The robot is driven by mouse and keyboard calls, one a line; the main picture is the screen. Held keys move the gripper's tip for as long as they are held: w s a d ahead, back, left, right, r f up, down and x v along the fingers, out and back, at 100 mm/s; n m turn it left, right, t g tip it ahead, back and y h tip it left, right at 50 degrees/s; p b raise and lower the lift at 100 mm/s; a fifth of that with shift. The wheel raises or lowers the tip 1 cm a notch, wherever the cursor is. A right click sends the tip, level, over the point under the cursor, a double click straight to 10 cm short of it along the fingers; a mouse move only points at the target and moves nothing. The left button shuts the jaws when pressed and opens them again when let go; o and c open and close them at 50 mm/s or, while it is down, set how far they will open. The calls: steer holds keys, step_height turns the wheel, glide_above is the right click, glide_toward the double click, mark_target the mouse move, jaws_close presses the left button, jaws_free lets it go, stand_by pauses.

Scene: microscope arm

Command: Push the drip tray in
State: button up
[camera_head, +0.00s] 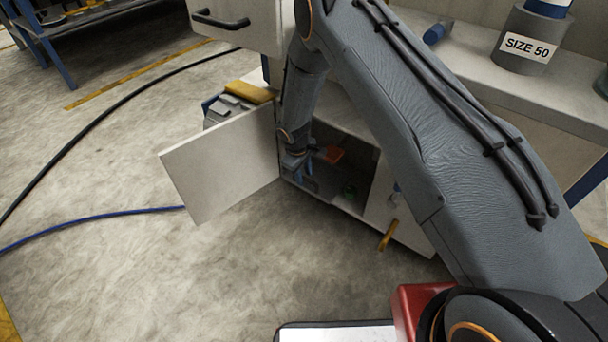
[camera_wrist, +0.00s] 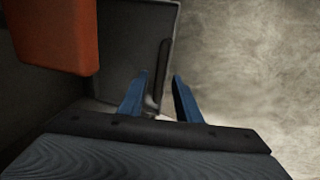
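A dark grey flat piece with a raised rim (camera_wrist: 128,40), which looks like the drip tray, lies ahead of the fingers in the wrist view. A black bar (camera_wrist: 163,62) runs along its right edge. My gripper (camera_wrist: 160,77) has two blue fingers set apart, with the bar's lower end in line with the gap. I cannot tell whether they touch it. In the head view my gripper (camera_head: 304,174) is at the left side of the open cabinet's mouth (camera_head: 350,198). The tray cannot be made out clearly there.
The cabinet door (camera_head: 222,166) stands open to the left of my gripper. An orange-red block (camera_wrist: 58,34) is close at the left in the wrist view; an orange piece (camera_head: 333,155) shows inside the cabinet.

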step_height(320, 180, up, 8)
steer(key=s+p, duration=0.1)
steer(key=p, duration=0.1)
steer(key=shift+a+f, duration=0.2)
steer(key=shift+a, duration=0.25)
steer(key=shift+s, duration=0.1)
